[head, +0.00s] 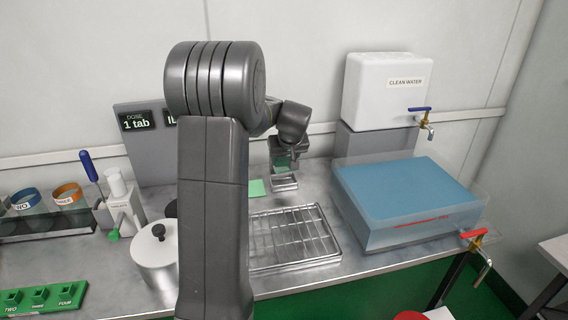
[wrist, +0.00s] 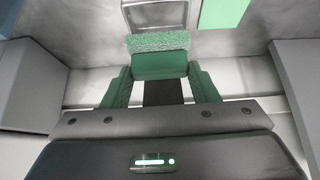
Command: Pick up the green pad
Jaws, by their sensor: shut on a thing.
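The green pad (wrist: 158,42) is between the green fingers of my gripper (wrist: 161,72) in the wrist view. It has a rough, speckled green edge and a smooth darker green face. My gripper is shut on it. In the head view my gripper (head: 284,160) is at the back of the steel counter, above a small metal holder (head: 285,183). The pad is small and partly hidden there, and I cannot tell its exact clearance from the holder.
A flat light green piece (head: 257,188) lies left of the holder. A wire rack (head: 292,237) is in front. A blue-topped water basin (head: 405,195) and a white water tank (head: 385,88) stand right. A lidded pot (head: 157,262) is front left.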

